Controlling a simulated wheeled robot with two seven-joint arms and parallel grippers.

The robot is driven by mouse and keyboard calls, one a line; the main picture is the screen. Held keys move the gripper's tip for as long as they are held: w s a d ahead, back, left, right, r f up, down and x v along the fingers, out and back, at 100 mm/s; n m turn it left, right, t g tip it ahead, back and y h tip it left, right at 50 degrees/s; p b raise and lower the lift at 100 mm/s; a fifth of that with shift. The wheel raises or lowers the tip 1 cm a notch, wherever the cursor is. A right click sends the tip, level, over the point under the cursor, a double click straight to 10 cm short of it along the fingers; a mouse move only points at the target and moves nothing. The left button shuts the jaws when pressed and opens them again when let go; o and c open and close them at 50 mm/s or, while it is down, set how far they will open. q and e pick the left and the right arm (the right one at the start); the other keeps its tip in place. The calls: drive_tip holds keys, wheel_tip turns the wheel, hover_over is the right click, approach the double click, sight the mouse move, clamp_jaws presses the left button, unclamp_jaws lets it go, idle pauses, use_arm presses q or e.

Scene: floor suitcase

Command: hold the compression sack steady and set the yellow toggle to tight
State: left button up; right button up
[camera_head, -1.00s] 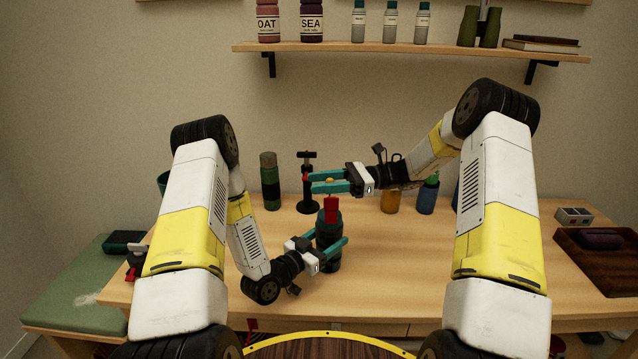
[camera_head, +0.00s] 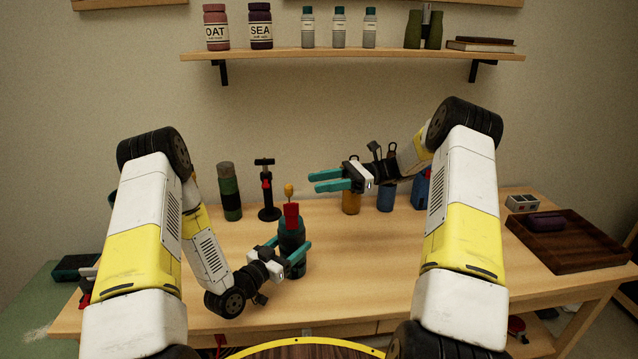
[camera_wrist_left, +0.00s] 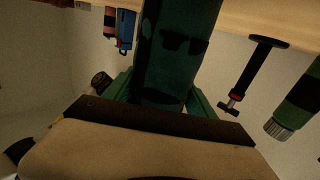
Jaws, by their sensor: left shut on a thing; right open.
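The compression sack (camera_head: 291,236) stands upright on the table as a dark green cylinder. It has a red part (camera_head: 291,214) at its top and the yellow toggle (camera_head: 289,189) above that. My left gripper (camera_head: 288,254) is shut around the sack's body. In the left wrist view, the patterned green sack (camera_wrist_left: 172,45) rises between the teal fingers; its top is out of that view. My right gripper (camera_head: 314,182) is open and empty, just right of the toggle and apart from it. The toggle's setting cannot be read.
A green bottle (camera_head: 228,192) and a black pump (camera_head: 268,192) stand behind the sack to the left. An orange bottle (camera_head: 351,203) and blue bottle (camera_head: 385,198) stand behind to the right. A wooden tray (camera_head: 575,254) lies at the right. The table's right-centre is clear.

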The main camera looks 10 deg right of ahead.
use_arm(q)
drive_tip(key=o, duration=1.8)
drive_tip(key=shift+s+a, duration=0.1)
